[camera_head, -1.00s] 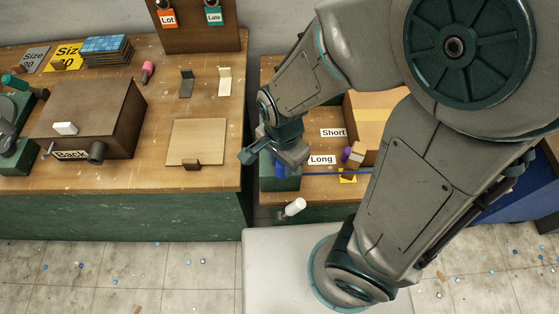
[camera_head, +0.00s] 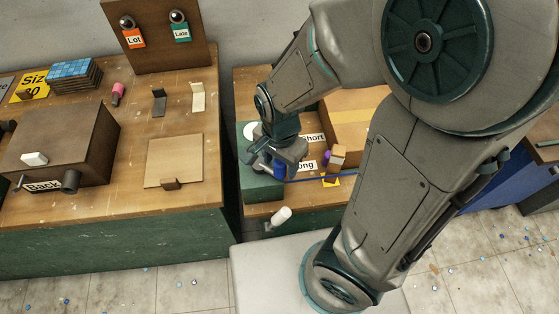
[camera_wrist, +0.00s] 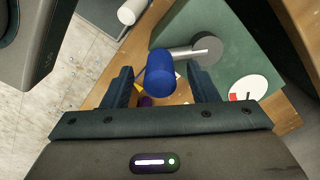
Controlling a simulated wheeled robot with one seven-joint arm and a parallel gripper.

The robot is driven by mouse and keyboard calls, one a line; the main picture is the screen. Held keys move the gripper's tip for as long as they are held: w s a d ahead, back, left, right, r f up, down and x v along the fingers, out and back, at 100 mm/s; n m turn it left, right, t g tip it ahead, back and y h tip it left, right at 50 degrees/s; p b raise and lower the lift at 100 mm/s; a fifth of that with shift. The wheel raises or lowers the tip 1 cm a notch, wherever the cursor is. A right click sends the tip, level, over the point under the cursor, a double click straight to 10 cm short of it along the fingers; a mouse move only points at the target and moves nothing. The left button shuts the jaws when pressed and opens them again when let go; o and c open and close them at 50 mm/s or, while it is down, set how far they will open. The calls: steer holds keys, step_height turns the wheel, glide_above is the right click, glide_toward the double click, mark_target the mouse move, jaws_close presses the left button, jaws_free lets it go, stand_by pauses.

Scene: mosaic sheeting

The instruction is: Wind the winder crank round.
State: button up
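The winder is a green box (camera_head: 259,184) on the lower bench. Its crank shows in the wrist view as a grey arm (camera_wrist: 184,52) running from a round dark hub (camera_wrist: 206,48) to a blue knob (camera_wrist: 160,72). The knob also shows in the head view (camera_head: 280,169), partly hidden by my gripper (camera_head: 284,168). In the wrist view my gripper (camera_wrist: 162,84) is open. Its two fingers stand either side of the blue knob, with a visible gap on each side. A white dial (camera_wrist: 248,89) with a red part lies on the box top.
A white handle (camera_head: 281,215) sticks out from the bench front. "Short" (camera_head: 313,138) and "Long" labels, a cardboard box (camera_head: 352,118) and small blocks (camera_head: 337,156) are right of the winder. A higher bench (camera_head: 190,207) with a brown box (camera_head: 75,142) stands left.

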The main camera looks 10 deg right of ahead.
step_height(320, 180, up, 14)
steer(key=p, duration=0.2)
steer(key=s+d+r+n+t, duration=0.1)
steer(key=s+d+n+t, duration=0.1)
steer(key=d+n, duration=0.5)
steer(key=shift+s+d+r+n+t, duration=0.3)
steer(key=shift+n+t, duration=0.2)
steer(key=shift+n, duration=0.7)
